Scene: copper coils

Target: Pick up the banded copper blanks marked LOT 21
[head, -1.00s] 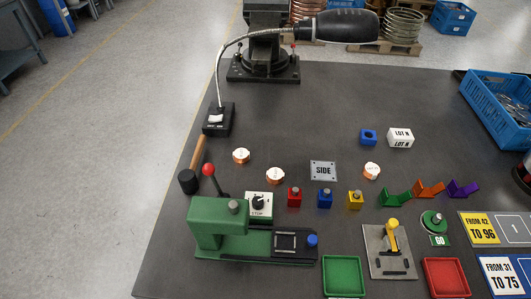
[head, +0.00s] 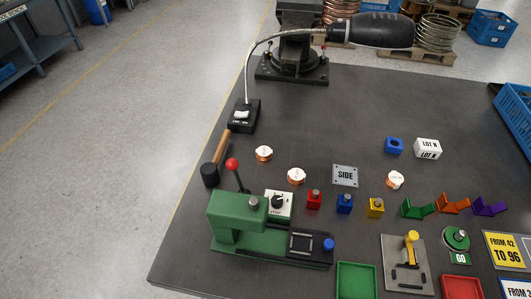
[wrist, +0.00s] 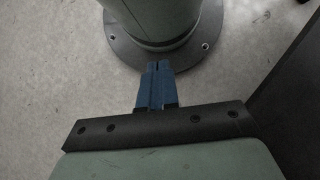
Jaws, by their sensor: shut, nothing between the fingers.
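Three small copper blanks with white tops and bands lie apart on the dark table in the head view. One blank (head: 264,153) is at the left, a second blank (head: 296,176) is a little nearer and to its right, and a third blank (head: 395,179) is right of the SIDE plate. The marks on their tops are too small to read, so I cannot tell which are LOT 21. My gripper (wrist: 157,66) shows in the wrist view with its blue fingers shut and empty, over the floor and away from the blanks. It is not in the head view.
A green press (head: 238,224) with a red-knobbed lever stands near the front left. A SIDE plate (head: 345,176), coloured blocks, green tray (head: 356,280) and red tray (head: 461,288) are nearby. A lamp (head: 370,30) arches over the back. The table's middle back is clear.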

